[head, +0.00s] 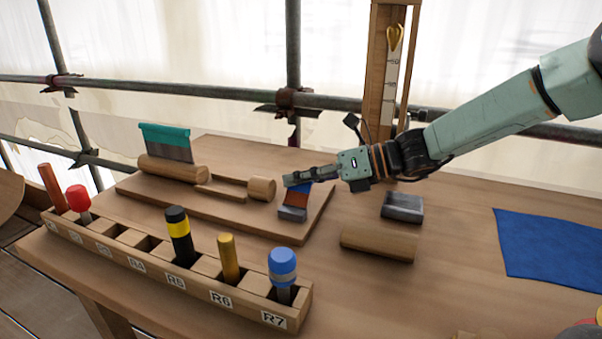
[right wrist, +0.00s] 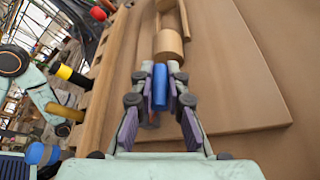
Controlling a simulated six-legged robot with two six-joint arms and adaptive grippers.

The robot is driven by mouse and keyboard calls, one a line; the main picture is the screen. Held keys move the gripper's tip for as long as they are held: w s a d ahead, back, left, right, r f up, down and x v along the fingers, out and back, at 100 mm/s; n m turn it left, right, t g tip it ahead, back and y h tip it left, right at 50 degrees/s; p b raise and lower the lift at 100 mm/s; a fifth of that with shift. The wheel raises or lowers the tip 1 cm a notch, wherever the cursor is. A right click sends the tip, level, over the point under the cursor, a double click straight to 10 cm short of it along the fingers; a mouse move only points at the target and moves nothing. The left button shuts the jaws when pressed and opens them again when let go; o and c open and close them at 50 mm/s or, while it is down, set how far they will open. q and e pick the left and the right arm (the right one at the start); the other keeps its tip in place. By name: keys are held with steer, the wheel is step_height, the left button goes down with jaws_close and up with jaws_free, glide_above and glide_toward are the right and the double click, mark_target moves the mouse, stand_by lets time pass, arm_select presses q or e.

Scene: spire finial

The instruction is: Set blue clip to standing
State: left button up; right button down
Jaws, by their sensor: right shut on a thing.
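The blue clip (head: 303,186) is at the right end of the wooden board (head: 272,228), partly hidden by my right gripper (head: 292,181). Below the blue part show a rust-red part and a grey block (head: 292,214); I cannot tell how they join. In the right wrist view the blue clip (right wrist: 160,88) is a rounded blue bar between the fingers of my right gripper (right wrist: 160,76), which is shut on it. The bar lies lengthwise between the fingers, near a wooden cylinder (right wrist: 168,45). My left gripper is not in view.
A slotted wooden rack (head: 150,262) with several coloured-handled tools stands in front. A teal-topped scraper (head: 165,140) rests at the board's back left. A grey block (head: 402,207) and a wooden half-round (head: 378,243) lie right. A blue cloth (head: 550,247) is farther right.

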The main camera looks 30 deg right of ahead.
mark_target(293, 203)
steer(key=shift+s+a+r+n+h, duration=0.3)
steer(key=shift+r+n+h, duration=0.15)
steer(key=shift+n, duration=0.25)
steer(key=shift+s+a+r+n+t, duration=0.1)
steer(key=shift+a+n+t, duration=0.05)
steer(key=shift+n+t, duration=0.15)
steer(key=n+h+b, duration=0.1)
steer(key=b, duration=0.1)
steer(key=s+a+n+t+b, duration=0.1)
steer(key=b, duration=0.1)
steer(key=shift+a+r+n+h, duration=0.1)
steer(key=shift+r+n+h, duration=0.05)
steer(key=shift+n+h, duration=0.2)
steer(key=shift+s+a+r+n+t+h+b, duration=0.1)
steer(key=shift+s+a+n+t+h+b, duration=0.35)
steer(key=shift+n+b, duration=0.3)
steer(key=c, duration=1.3)
jaws_free()
steer(key=shift+r, duration=0.1)
steer(key=shift+c, duration=0.2)
steer(key=shift+w+d, duration=0.1)
steer(key=shift+d, duration=0.05)
